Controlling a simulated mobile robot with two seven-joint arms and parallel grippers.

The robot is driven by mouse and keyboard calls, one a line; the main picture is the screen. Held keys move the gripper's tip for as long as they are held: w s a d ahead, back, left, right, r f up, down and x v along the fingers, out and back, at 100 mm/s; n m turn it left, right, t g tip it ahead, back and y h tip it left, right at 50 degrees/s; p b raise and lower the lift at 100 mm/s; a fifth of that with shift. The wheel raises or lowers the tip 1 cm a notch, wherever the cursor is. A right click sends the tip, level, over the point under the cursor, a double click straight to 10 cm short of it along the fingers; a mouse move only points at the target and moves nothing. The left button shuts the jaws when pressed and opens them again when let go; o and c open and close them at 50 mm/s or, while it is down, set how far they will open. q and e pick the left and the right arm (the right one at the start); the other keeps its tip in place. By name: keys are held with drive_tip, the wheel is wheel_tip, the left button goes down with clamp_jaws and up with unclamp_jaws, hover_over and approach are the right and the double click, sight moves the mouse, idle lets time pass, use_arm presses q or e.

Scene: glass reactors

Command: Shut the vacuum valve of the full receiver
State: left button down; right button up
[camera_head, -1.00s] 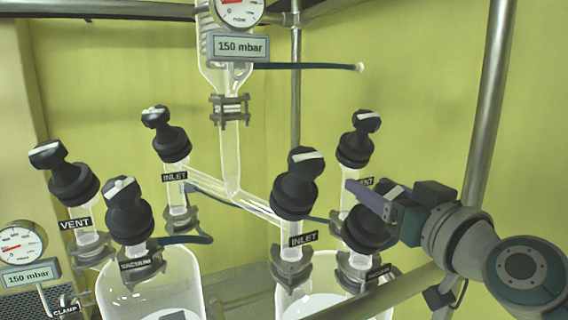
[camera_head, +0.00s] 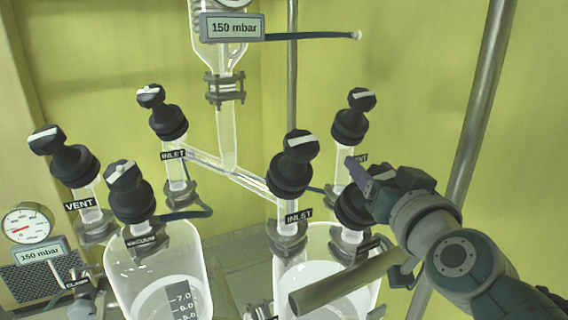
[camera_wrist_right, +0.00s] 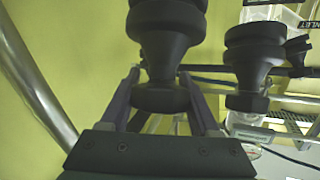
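Two glass receivers stand side by side, the left receiver (camera_head: 196,262) and the right receiver (camera_head: 374,292); pale liquid shows in both. The left one has a black vacuum valve (camera_head: 130,193), with its label below. The right one's vacuum valve (camera_head: 352,212) is partly hidden by my right gripper (camera_head: 360,172), whose fingers are at its top. In the right wrist view, the fingers of my right gripper (camera_wrist_right: 160,92) stand apart on either side of a black valve part (camera_wrist_right: 161,98). I cannot tell whether they touch it. My left gripper is out of view.
Inlet valves (camera_head: 293,165) and a vent valve (camera_head: 350,125) stand close to the right vacuum valve. A beige bar (camera_head: 350,284) crosses in front of the right receiver. A metal post (camera_head: 480,110) rises behind my right arm. A display (camera_head: 233,27) reads 150 mbar.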

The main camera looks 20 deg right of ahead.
drive_tip(key=o, duration=0.4)
drive_tip(key=shift+o, duration=0.2)
drive_tip(key=shift+s, duration=0.3)
drive_tip(key=p+v, duration=0.3)
drive_tip(key=v, duration=0.6)
drive_tip(key=shift+s+a+p, duration=0.15)
drive_tip(key=shift+a+p, duration=0.05)
drive_tip(key=shift+p, duration=0.1)
drive_tip(key=shift+r, duration=0.1)
